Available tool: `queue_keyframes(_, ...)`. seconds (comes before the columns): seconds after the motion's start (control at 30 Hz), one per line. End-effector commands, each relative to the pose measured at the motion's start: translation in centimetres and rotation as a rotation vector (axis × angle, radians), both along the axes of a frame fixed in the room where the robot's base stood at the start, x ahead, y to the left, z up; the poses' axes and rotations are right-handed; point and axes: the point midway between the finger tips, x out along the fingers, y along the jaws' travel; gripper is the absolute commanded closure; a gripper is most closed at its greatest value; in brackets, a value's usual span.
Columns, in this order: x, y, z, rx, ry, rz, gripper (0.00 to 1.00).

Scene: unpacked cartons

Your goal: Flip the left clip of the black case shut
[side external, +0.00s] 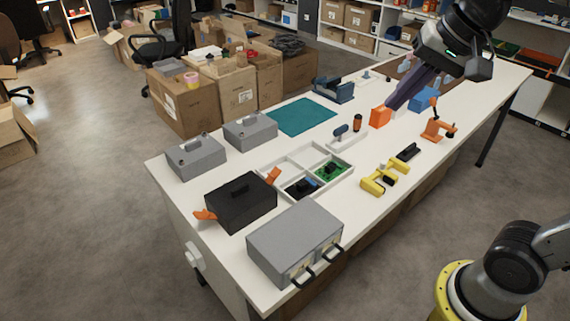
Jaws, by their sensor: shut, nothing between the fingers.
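The black case (252,207) sits at the near left part of the white table, its lid down and a dark handle on top. An orange clip (205,215) sticks outward from its left end. A second orange clip (273,175) sticks out and up at its right end. Both clips look swung away from the case. My gripper (391,106) is at the upper right, far from the case, with its long dark fingers pointing down and left. The fingers look shut and empty. Their tips are close to an orange block (379,117); I cannot tell whether they touch it.
A silver case (295,240) stands just right of the black case. A divided white tray (345,170) lies behind it. Two grey cases (196,160) stand at the far left edge. Yellow clamps (383,178) and a teal mat (303,117) also lie on the table (235,262).

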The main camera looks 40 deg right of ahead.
Motion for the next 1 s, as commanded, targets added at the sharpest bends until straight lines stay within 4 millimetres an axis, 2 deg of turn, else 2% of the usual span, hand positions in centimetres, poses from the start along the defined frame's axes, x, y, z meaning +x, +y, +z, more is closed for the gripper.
queue_keyframes(0.03,1.8,0.0,0.3,0.029,0.022,-0.044,1.0)
queue_keyframes(0.23,8.1,0.1,0.7,0.137,0.095,-0.222,1.0)
queue_keyframes(0.47,15.3,-0.1,-1.1,0.229,0.188,-0.394,1.0)
queue_keyframes(0.67,21.0,-0.4,-4.8,0.283,0.274,-0.515,1.0)
queue_keyframes(0.77,23.6,-0.7,-7.3,0.3,0.318,-0.564,1.0)
queue_keyframes(0.9,26.8,-1.2,-11.5,0.311,0.381,-0.611,1.0)
queue_keyframes(1.0,28.4,-1.5,-14.8,0.309,0.424,-0.625,1.0)
